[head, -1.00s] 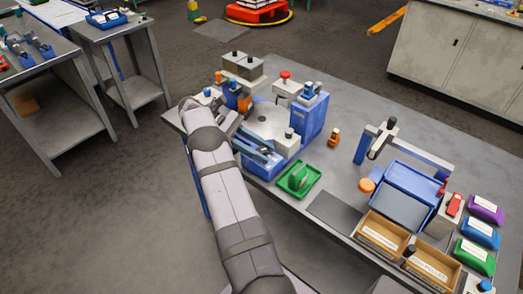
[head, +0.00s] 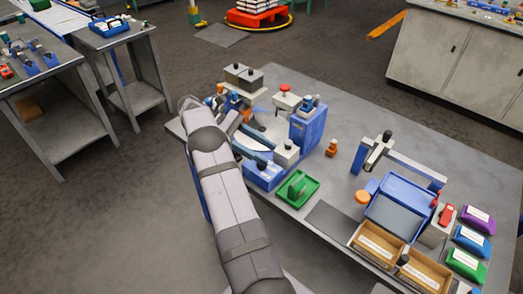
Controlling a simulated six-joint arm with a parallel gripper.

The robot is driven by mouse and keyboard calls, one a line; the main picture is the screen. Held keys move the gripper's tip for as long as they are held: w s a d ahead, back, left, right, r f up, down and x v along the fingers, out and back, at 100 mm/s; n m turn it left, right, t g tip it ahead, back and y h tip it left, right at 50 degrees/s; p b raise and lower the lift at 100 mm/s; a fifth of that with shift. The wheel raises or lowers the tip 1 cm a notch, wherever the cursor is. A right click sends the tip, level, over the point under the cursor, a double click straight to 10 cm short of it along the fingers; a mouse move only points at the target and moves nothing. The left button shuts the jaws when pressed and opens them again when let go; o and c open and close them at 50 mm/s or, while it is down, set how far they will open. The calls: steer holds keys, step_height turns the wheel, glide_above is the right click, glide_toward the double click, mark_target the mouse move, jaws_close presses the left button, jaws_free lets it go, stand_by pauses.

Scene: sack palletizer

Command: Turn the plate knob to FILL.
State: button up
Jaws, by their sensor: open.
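The blue filling station (head: 308,125) stands at the left end of the grey table. Its pale round plate (head: 270,138) is partly hidden by my arm's end. A pale box with a dark knob (head: 288,146) stands at the plate's front right. I cannot tell which knob is the plate knob, and no FILL mark can be read. My gripper (head: 246,112) is open at the plate's far left side, partly hidden behind my wrist. I cannot tell whether it touches anything.
A red-topped button post (head: 285,92) and grey blocks (head: 243,77) stand behind the plate. A green tray (head: 298,188) lies in front. To the right are a small orange bottle (head: 331,148), a blue tray (head: 400,205) and cardboard boxes (head: 377,246).

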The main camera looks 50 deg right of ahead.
steer(key=shift+r+p, duration=1.85)
steer(key=shift+r, duration=0.5)
